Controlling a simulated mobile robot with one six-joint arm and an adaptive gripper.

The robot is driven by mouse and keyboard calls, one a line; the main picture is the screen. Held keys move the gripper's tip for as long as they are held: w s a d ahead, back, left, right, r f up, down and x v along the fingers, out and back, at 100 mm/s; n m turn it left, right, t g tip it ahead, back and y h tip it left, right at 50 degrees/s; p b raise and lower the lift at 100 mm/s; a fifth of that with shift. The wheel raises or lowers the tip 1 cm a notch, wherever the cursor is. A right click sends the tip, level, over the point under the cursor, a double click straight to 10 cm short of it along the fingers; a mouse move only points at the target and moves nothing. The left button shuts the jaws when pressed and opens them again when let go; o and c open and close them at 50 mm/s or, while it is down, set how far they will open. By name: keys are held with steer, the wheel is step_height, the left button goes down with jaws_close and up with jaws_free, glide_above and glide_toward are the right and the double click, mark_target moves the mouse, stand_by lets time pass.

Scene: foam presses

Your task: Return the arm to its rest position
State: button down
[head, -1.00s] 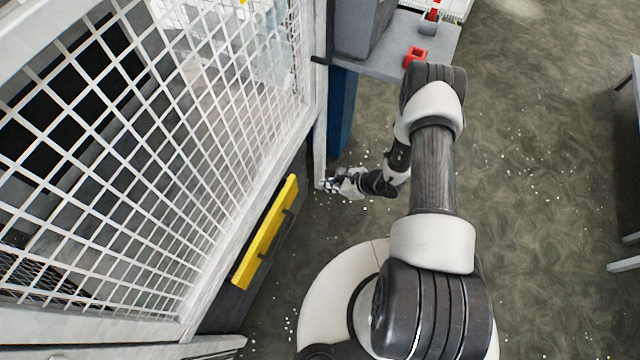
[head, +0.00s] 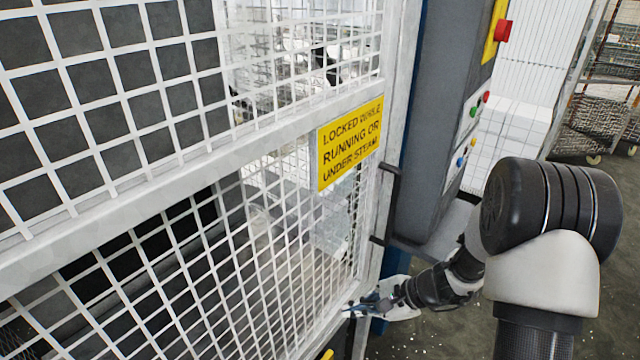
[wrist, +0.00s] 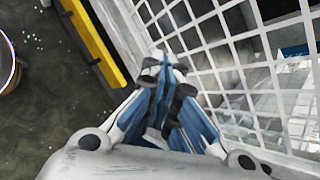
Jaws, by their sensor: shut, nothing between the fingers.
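My gripper (head: 354,309) shows in the head view at the lower middle, in front of the lower right part of the white mesh door (head: 178,159). My arm reaches to it from the lower right. In the wrist view my gripper (wrist: 164,62) has its blue and grey fingers together, with nothing held. The mesh (wrist: 235,62) lies close on the right of the fingers there; I cannot tell whether they touch it.
The door carries a yellow warning sign (head: 349,143) and a dark handle (head: 388,200). A grey control cabinet (head: 425,130) with a red button (head: 503,31) stands beside it. Floor with white specks is open there.

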steer(key=s+a+r+n+g+h, duration=0.1)
steer(key=s+r+n+h, duration=0.1)
steer(key=s+r+n, duration=0.35)
steer(key=s+a+r+n+h, duration=0.1)
steer(key=s+r+n, duration=0.2)
steer(key=s+r, duration=0.5)
steer(key=s+d+r+n+t+h, duration=0.2)
steer(key=s+d+r+n+h, duration=0.3)
steer(key=s+r, duration=0.4)
steer(key=shift+s+d+r+n+t+h+b, duration=0.5)
steer(key=shift+s+d, duration=0.35)
steer(key=shift+d, duration=0.4)
steer(key=shift+f, duration=0.15)
